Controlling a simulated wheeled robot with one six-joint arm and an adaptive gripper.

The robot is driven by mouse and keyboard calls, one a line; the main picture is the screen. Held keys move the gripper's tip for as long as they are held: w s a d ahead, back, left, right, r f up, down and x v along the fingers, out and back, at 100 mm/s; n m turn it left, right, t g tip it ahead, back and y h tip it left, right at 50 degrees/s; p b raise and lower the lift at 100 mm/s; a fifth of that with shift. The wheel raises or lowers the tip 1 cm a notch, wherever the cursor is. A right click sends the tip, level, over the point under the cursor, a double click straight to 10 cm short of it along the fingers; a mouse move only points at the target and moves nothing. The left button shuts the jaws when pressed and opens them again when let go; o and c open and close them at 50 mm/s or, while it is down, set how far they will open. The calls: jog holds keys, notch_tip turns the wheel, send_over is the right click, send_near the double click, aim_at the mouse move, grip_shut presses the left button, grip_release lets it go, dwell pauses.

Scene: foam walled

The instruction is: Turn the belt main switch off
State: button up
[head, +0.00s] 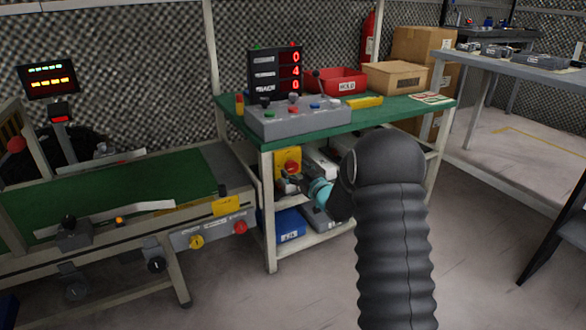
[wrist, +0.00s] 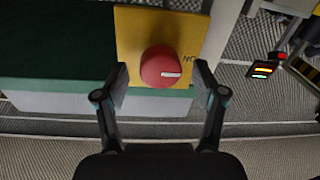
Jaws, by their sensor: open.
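The switch is a red round knob (wrist: 161,67) on a yellow plate (wrist: 135,30), seen close up in the wrist view. A white mark on the knob points right, towards small dark letters that are too blurred to read surely. In the head view the yellow switch box (head: 283,157) with its red knob (head: 292,167) sits below the green table top, at the table's left end. My gripper (wrist: 160,77) is open, with one finger on each side of the knob; I cannot tell if they touch it. In the head view my gripper (head: 290,185) is just by the box, partly hidden by my arm.
A grey control panel (head: 297,118) and a display (head: 275,72) stand on the green table (head: 390,115). A conveyor (head: 130,193) with yellow and red knobs (head: 240,227) is on the left. A blue bin (head: 290,226) is on the shelf below. Open floor lies right.

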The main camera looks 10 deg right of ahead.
jog(key=shift+x, duration=0.95)
jog(key=c, duration=1.1)
jog(key=shift+c, duration=0.2)
